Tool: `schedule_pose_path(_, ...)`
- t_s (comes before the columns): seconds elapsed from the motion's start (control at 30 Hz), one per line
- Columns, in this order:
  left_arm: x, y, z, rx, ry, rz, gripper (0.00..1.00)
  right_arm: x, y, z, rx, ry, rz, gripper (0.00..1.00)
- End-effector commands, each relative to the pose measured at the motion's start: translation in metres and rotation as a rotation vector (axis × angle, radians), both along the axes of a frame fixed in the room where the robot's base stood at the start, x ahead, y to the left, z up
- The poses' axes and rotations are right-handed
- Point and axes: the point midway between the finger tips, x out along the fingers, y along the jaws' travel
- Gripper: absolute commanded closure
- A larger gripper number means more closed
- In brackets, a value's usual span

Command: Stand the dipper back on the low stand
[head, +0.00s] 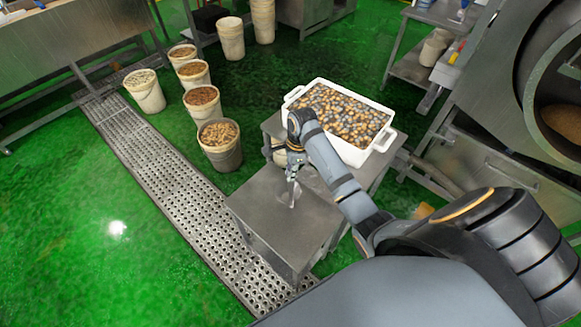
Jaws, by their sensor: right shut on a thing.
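The low stand (262,208) is a bare steel-topped table in the middle of the head view. My right gripper (293,172) points down over its back part and is shut on the dipper (280,157). A pale rounded part of the dipper shows just left of the gripper; the rest is mostly hidden by my wrist and fingers. I cannot tell whether the dipper touches the stand top. My left gripper is out of view.
A white tub (357,152) full of brown and grey pieces stands just behind the stand. Several filled buckets (221,155) line the floor drain (170,165) at left. A large steel drum machine (500,110) is at right. The stand's front top is clear.

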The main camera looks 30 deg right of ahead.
Motion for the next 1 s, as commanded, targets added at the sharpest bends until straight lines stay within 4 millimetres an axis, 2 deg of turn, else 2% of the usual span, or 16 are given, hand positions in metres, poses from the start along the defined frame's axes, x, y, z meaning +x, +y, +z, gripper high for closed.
schedule_pose_path(0.2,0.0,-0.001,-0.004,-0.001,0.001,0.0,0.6,0.0,0.0,-0.025,0.0,0.0,-0.001,1.0)
schedule_pose_path(0.4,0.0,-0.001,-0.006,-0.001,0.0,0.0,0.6,0.001,0.0,-0.036,-0.001,-0.002,0.0,1.0)
schedule_pose_path(1.0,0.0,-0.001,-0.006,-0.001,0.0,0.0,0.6,0.001,0.0,-0.04,0.0,-0.002,0.0,1.0)
